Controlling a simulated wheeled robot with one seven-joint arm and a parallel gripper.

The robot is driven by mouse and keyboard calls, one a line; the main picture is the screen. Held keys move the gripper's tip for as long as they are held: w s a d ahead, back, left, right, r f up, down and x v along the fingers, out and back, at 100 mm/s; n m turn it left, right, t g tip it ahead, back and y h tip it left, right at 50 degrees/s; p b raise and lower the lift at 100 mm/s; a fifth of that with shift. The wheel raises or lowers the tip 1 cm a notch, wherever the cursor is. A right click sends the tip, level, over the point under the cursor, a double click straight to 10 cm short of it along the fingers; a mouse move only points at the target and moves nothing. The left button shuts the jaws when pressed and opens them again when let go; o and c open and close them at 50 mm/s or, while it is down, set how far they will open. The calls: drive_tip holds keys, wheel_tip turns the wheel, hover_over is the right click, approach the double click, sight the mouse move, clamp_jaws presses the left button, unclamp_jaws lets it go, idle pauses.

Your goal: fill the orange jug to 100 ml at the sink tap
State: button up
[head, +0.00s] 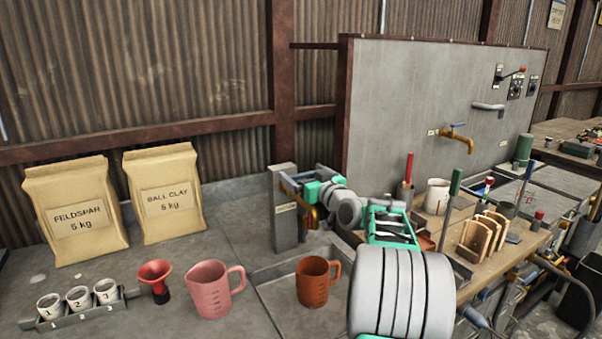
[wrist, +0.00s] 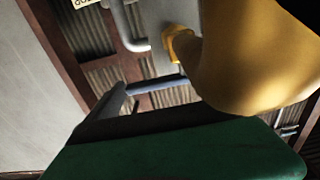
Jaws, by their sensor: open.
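The orange jug (head: 312,283) stands upright in the sink (head: 262,277), handle to the right. Its inside and water level cannot be made out. A brass tap (head: 310,216) on the grey post (head: 284,225) sits above the jug, partly hidden by my gripper (head: 303,188). My gripper is open beside the post, close to the tap; I cannot tell whether it touches it. In the wrist view a large brass-coloured body (wrist: 250,55) fills the upper right, very close. No water stream shows.
A pink jug (head: 208,290), red funnel (head: 155,277) and a rack of numbered cups (head: 80,316) stand left of the sink. Two paper sacks (head: 75,217) stand behind. A wooden bench (head: 487,265) with tools is at right. Another brass tap (head: 457,137) is on the panel.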

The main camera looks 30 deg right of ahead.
drive_tip(key=c, duration=1.9)
drive_tip(key=shift+f, duration=0.1)
drive_tip(key=shift+c, duration=0.3)
